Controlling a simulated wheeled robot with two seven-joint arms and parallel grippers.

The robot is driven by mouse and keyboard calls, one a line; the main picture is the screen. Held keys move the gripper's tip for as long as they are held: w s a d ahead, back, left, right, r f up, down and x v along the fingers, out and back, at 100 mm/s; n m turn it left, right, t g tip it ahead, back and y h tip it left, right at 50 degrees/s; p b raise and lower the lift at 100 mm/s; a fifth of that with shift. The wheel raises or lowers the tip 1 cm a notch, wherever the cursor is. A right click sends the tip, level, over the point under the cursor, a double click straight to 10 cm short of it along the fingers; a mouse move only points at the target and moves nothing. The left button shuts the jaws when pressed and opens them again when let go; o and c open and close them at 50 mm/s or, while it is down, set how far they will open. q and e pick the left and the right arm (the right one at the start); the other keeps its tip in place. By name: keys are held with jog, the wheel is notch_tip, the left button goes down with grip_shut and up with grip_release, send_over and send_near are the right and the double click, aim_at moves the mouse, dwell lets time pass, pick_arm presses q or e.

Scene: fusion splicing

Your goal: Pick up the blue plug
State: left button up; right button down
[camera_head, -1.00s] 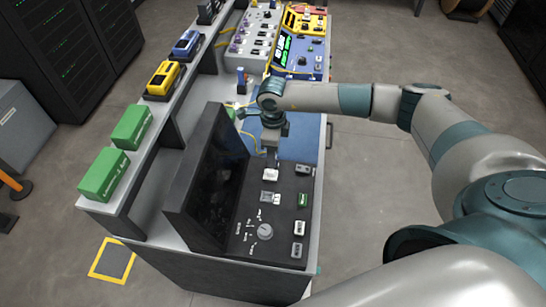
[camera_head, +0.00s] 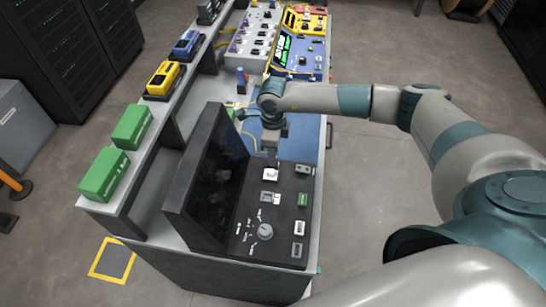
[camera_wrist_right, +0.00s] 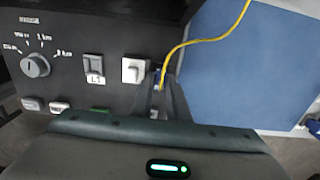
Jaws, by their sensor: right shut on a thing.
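My right gripper (camera_head: 271,160) points down over the near edge of the blue mat, just behind the black control panel. In the right wrist view its fingers (camera_wrist_right: 166,92) are shut on the end of a yellow cable (camera_wrist_right: 195,42). A small bluish bit, the blue plug (camera_wrist_right: 157,86), shows between the fingertips; the fingers hide most of it. In the head view the plug is hidden by the gripper. A white square socket block (camera_wrist_right: 134,70) sits on the panel right beside the fingers. My left gripper is not in view.
The black panel (camera_head: 283,222) carries a knob (camera_head: 265,231), switches and a dark upright screen (camera_head: 215,180) at its left. The blue mat (camera_wrist_right: 240,65) is mostly clear. Behind stand grey and yellow instruments (camera_head: 300,20). Green boxes (camera_head: 103,172) stand on the left shelf.

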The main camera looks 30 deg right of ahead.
jog(key=shift+r, duration=0.1)
jog(key=shift+w+r+b, duration=0.1)
jog(key=shift+r+b, duration=0.35)
jog(key=shift+b, duration=0.05)
jog(key=r, duration=0.1)
jog(key=r+b, duration=0.2)
jog(key=shift+s+d, duration=0.35)
jog(key=shift+d, duration=0.05)
jog(key=s+d+r+b, duration=0.5)
jog(key=s+d+r, duration=0.2)
jog(key=shift+s+d, duration=0.25)
jog(key=shift+d, duration=0.1)
